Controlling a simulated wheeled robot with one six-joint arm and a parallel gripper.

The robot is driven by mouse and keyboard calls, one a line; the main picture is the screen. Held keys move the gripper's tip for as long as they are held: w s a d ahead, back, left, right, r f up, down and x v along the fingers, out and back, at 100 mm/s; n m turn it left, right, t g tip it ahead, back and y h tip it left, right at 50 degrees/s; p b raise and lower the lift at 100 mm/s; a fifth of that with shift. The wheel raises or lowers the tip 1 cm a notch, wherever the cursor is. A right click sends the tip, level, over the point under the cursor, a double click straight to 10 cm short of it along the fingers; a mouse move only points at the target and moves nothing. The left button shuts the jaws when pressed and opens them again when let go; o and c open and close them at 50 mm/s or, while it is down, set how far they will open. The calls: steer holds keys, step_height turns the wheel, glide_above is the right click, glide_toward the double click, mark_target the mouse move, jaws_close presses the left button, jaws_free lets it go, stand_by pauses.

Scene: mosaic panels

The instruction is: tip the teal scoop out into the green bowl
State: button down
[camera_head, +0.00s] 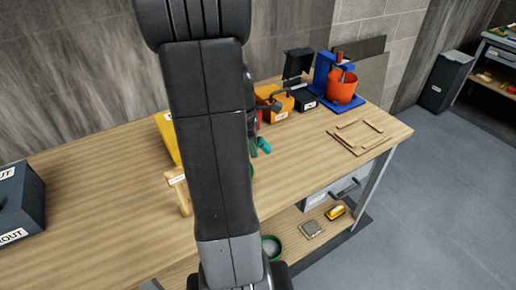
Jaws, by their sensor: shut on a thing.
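A small teal piece (263,146), which looks like part of the teal scoop, shows just right of my arm over the table. The rest of it is hidden behind the arm. A thin green edge (252,171) shows below it at the arm's right side; it may be the rim of the green bowl, and I cannot tell more. My dark arm covers the middle of the view. My gripper is hidden behind it, so its hold on the scoop does not show.
On the wooden table (90,220) stand an orange box (276,114), a blue stand with an orange-red pot (341,88), and a wooden frame (359,137). A dark bin (16,205) is at left. A green-rimmed round container (271,246) sits below, on the lower shelf.

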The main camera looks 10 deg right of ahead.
steer(key=shift+w+a+h+b, duration=0.15)
steer(key=shift+a+h+b, duration=0.35)
steer(key=shift+a+h, duration=0.25)
steer(key=a+h, duration=0.1)
steer(key=a+r+h+b, duration=0.1)
steer(key=shift+w+g+h, duration=0.2)
steer(key=shift+g+h, duration=0.1)
steer(key=shift+h, duration=0.05)
steer(key=w+a+f+g+h, duration=0.1)
steer(key=a+f+g+h, duration=0.1)
steer(key=a+h, duration=0.7)
steer(key=shift+w+f+h+p, duration=0.15)
steer(key=shift+w+h+p, duration=0.15)
steer(key=shift+h, duration=0.4)
steer(key=shift+d, duration=0.1)
